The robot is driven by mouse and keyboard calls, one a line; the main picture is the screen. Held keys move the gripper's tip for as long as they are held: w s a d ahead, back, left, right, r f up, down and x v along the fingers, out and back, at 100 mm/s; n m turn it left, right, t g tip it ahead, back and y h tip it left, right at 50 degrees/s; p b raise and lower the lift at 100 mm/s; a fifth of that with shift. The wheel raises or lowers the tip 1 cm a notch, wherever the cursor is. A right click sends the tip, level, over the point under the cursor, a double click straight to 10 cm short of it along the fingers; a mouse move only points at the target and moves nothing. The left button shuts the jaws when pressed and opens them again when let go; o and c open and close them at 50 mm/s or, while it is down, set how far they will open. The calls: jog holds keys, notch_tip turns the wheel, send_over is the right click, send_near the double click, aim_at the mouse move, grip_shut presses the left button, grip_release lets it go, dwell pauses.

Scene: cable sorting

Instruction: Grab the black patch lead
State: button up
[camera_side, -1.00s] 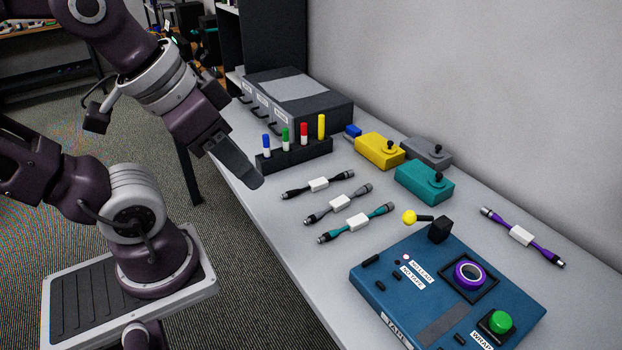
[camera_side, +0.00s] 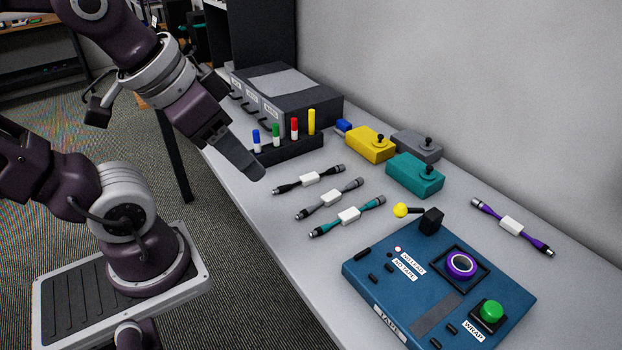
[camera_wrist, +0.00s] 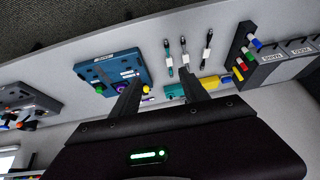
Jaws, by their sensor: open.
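The black patch lead (camera_side: 309,179) lies on the table with a white label around its middle. It is the lead of the row of three nearest the marker rack. In the wrist view the black lead (camera_wrist: 207,46) lies beyond my fingertips. My gripper (camera_side: 254,172) hangs above the table edge, left of the black lead and apart from it. In the wrist view my gripper (camera_wrist: 160,88) has its two fingers spread, with nothing between them. A grey lead (camera_side: 329,198) and a teal lead (camera_side: 347,216) lie beside the black one.
A marker rack (camera_side: 290,150) stands close behind the black lead, before a drawer unit (camera_side: 284,98). Yellow (camera_side: 370,145), grey (camera_side: 417,146) and teal (camera_side: 414,176) boxes stand to the right. A blue taping machine (camera_side: 400,300) is in front. A purple lead (camera_side: 512,226) lies far right.

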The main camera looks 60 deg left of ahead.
jog(key=w+a+f+y, duration=0.2)
jog(key=w+a+f, duration=0.2)
jog(key=w+a, duration=0.5)
jog(key=m+t+h, duration=0.1)
jog(key=m+t, duration=0.1)
jog(key=t, duration=0.1)
send_over(309, 176)
jog(key=s+d, duration=0.1)
jog(key=s, duration=0.5)
notch_tip(309, 176, down, 16)
jog(key=f+t, duration=0.1)
jog(key=s+f+n+t+h, duration=0.1)
jog(key=f, duration=0.1)
jog(key=f+t, duration=0.1)
jog(key=f, duration=0.1)
jog(key=shift+s+f+n, duration=0.1)
jog(key=shift+s+n, duration=0.2)
jog(key=shift+s+f, duration=0.1)
jog(key=x, duration=0.4)
jog(key=r+x, duration=0.1)
jog(key=x, duration=0.2)
jog(key=shift+w+a, duration=0.3)
jog(key=shift+a, duration=0.05)
grip_shut()
